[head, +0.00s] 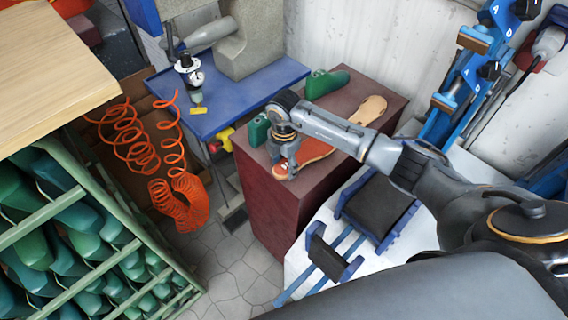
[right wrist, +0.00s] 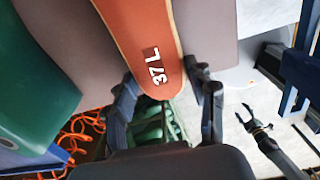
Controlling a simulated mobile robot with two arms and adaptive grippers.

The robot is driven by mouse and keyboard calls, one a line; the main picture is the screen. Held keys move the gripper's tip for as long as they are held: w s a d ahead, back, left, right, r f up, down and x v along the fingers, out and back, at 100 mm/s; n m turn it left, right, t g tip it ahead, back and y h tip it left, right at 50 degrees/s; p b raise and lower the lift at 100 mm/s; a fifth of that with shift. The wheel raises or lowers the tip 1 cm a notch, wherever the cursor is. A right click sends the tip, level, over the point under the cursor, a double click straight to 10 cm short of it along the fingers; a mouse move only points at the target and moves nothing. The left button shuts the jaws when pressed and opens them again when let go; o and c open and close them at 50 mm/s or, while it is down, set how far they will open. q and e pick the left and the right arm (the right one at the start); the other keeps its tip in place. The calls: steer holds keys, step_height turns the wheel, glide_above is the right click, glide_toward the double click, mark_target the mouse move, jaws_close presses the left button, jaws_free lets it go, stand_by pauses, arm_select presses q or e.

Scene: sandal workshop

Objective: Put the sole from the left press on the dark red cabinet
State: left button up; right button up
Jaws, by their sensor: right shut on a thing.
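The orange-red sole (head: 309,152), marked "37 L" in the right wrist view (right wrist: 140,30), is at the top of the dark red cabinet (head: 272,206). My right gripper (head: 284,172) is shut on its near end, with a finger on each side. I cannot tell whether the sole rests fully on the top. A black-padded blue press (head: 381,208) stands on the white surface to the right, with no sole visible on its pad. My left gripper (right wrist: 248,112) seems to show at the right of the right wrist view, fingers apart and empty.
A beige sole (head: 369,109) and two green lasts (head: 326,83) (head: 258,131) share the cabinet top. A blue table (head: 245,92) stands behind left. Orange hoses (head: 180,196) hang left, beside a green rack (head: 82,262) of lasts.

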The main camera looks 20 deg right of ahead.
steer(key=shift+f, duration=0.25)
steer(key=o, duration=1.1)
steer(key=shift+o, duration=0.2)
step_height(320, 180, up, 12)
